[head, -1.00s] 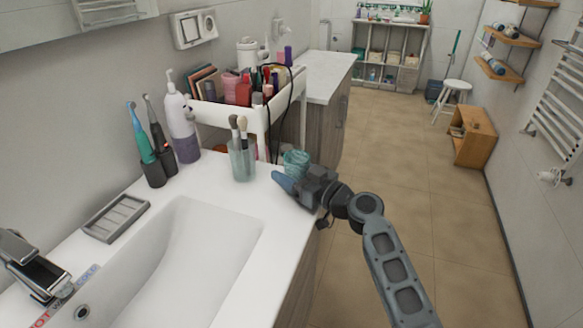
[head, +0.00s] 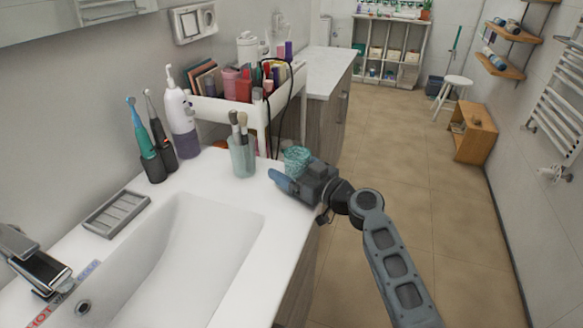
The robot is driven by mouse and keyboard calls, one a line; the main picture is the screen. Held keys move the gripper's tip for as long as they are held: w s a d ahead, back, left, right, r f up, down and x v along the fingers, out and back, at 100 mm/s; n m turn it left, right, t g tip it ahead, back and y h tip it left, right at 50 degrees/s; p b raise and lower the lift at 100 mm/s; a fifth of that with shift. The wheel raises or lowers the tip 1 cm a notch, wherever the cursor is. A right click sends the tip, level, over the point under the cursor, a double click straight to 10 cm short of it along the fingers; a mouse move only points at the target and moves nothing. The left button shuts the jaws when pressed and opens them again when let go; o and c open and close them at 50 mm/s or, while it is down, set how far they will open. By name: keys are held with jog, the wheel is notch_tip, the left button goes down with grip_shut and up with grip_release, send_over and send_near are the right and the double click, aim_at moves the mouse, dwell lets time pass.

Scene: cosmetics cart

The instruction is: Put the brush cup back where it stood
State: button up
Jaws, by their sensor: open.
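The brush cup (head: 243,158) is a clear, slightly greenish tumbler holding makeup brushes (head: 238,126). It stands upright on the white sink counter, near its back right corner and in front of the white cart. My gripper (head: 279,181) is just right of the cup, low over the counter's right edge, with its blue-grey fingers pointing left. A gap of bare counter shows between the fingertips and the cup. The gripper is open and empty; its far finger is largely hidden.
The white cart (head: 232,106) of cosmetics stands behind the brush cup. Toothbrush holders (head: 153,169), a pump bottle (head: 183,125) and a soap dish (head: 116,212) line the left. The sink basin (head: 190,260) is in front.

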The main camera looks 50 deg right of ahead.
jog(key=s+b, duration=0.4)
jog(key=s, duration=0.8)
jog(key=shift+a, duration=0.25)
